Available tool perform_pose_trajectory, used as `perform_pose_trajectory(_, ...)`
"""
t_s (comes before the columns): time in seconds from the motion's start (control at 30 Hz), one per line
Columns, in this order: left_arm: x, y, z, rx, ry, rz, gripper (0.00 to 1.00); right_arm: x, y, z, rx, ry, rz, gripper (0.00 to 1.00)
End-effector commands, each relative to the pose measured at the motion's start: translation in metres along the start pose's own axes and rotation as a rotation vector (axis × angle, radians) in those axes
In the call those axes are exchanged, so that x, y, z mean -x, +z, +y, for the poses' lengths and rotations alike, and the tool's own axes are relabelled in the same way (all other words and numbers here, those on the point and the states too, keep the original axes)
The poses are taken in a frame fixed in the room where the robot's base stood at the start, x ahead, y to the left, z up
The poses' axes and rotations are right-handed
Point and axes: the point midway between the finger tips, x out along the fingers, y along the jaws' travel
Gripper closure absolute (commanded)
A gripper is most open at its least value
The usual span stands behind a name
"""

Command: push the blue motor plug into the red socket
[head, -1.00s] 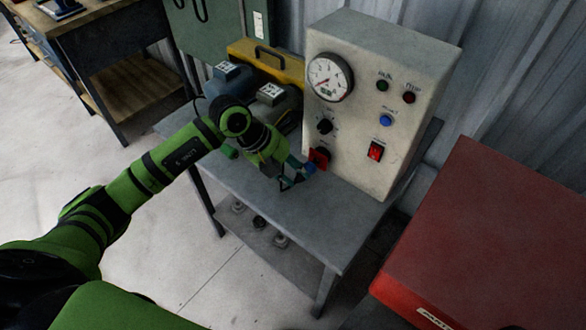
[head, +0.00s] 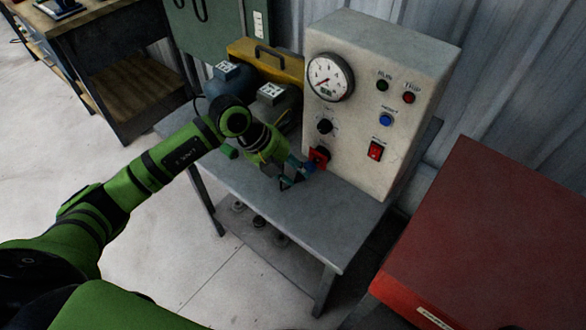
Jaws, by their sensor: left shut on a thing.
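The red socket (head: 319,157) sits low on the left of the control box's front face. The blue motor plug (head: 308,168) is small and partly hidden by my gripper. My left gripper (head: 293,179) is shut on the blue plug and holds it right in front of the red socket, above the grey bench. The plug's tip looks to be at the socket's face. I cannot tell from this view whether it is inside. My right gripper does not show.
The cream control box (head: 425,50) with a gauge, knob and switches stands on the grey bench (head: 335,220). Motors (head: 274,95) and a yellow case (head: 280,58) stand behind my left arm. A red cabinet (head: 490,235) is at the right. The bench front is clear.

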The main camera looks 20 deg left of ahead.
Motion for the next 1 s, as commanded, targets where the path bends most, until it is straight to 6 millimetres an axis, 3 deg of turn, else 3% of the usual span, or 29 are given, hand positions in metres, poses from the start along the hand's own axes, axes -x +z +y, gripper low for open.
perform_pose_trajectory(1.0,-0.007,0.015,-0.004,0.000,-0.001,0.000,1.00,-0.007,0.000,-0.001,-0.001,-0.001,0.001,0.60)
